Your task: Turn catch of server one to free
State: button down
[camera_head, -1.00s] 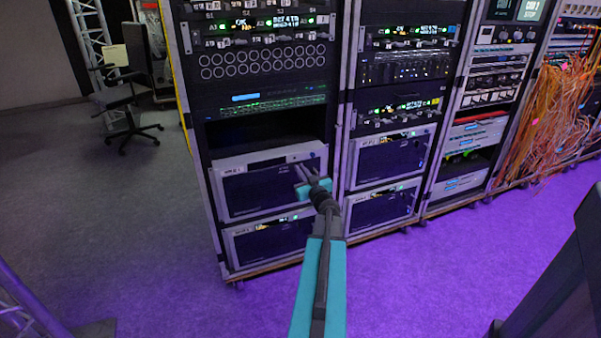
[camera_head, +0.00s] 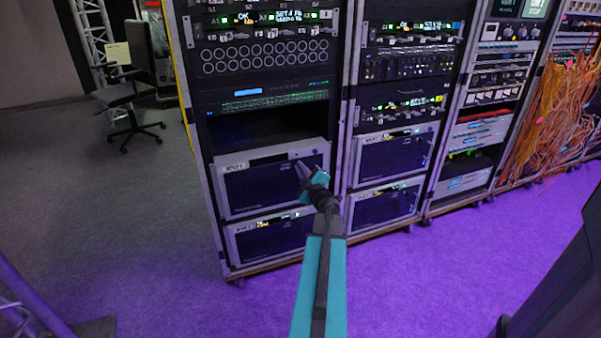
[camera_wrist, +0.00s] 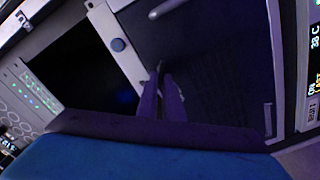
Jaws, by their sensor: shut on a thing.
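Server one (camera_head: 258,190) is the upper of two dark-fronted servers low in the left rack, with a grey frame and a small label at its upper left. My gripper (camera_head: 300,167) is at the upper right part of its front. In the wrist view the two fingers (camera_wrist: 161,72) come together against the dark front (camera_wrist: 215,50), shut on a small dark part, the catch (camera_wrist: 160,65). The fingers hide most of the catch, so its exact angle cannot be read. A round knob (camera_wrist: 118,44) sits on the grey frame beside it.
Another server (camera_head: 272,238) sits directly below. A dark empty bay (camera_head: 262,133) lies above. The neighbouring rack (camera_head: 390,160) stands close on the right, with orange cables (camera_head: 565,110) farther right. Open floor (camera_head: 150,220) lies to the left, with an office chair (camera_head: 130,100) behind.

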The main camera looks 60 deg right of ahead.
jog(key=shift+w+a+f+n+b, duration=0.15)
jog(key=shift+n+b, duration=0.8)
jog(key=shift+n, duration=0.9)
jog(key=shift+w+f+n+b, duration=0.15)
jog(key=shift+n+b, duration=0.75)
jog(key=shift+n, duration=0.95)
jog(key=c, duration=1.9)
grip_release()
jog(key=shift+s, duration=0.1)
jog(key=shift+s+f, duration=0.1)
jog(key=shift+s, duration=0.05)
